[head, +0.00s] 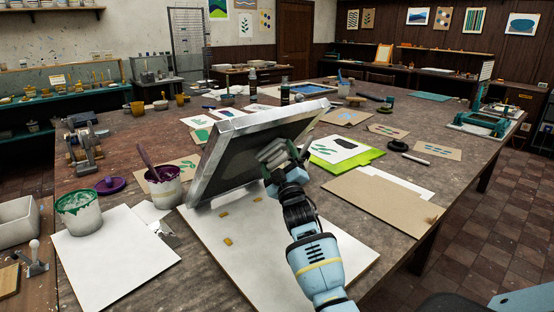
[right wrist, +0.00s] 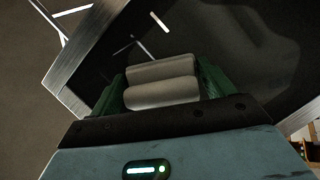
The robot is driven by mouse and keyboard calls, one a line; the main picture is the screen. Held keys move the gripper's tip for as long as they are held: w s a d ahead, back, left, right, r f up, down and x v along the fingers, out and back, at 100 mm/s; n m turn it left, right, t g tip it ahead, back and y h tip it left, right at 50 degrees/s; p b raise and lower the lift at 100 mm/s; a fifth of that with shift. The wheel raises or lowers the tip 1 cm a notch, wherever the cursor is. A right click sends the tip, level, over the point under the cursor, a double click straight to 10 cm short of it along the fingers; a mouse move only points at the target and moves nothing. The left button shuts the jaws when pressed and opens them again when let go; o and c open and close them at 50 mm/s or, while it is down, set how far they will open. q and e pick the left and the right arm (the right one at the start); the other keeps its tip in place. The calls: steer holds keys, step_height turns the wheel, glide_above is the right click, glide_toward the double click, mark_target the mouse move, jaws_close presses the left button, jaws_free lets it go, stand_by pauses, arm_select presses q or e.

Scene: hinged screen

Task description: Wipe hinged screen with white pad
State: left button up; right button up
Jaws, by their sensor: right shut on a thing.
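The hinged screen (head: 240,150) is tilted up on the table, its metal frame raised and its dark mesh underside facing me. My right gripper (head: 273,155) is shut on the white pad, which looks pale grey against the mesh. In the right wrist view, the gripper (right wrist: 162,88) holds the pad (right wrist: 162,82) between its two green fingers, close to the dark mesh of the screen (right wrist: 245,45). I cannot tell whether the pad touches the mesh. My left gripper is not in view.
A white board (head: 285,255) lies under the screen. A green paint pot (head: 80,215) and a purple paint pot (head: 163,186) stand to the left. A brown sheet (head: 385,205) and a bright green sheet (head: 345,152) lie to the right.

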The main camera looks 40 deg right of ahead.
steer(key=shift+d+r, duration=0.15)
steer(key=shift+r, duration=0.05)
steer(key=d, duration=0.2)
steer(key=shift+w+d, duration=0.1)
steer(key=shift+d, duration=0.3)
steer(key=shift+a, duration=0.15)
steer(key=shift+a, duration=1)
steer(key=shift+a+f, duration=0.1)
steer(key=shift+a, duration=0.3)
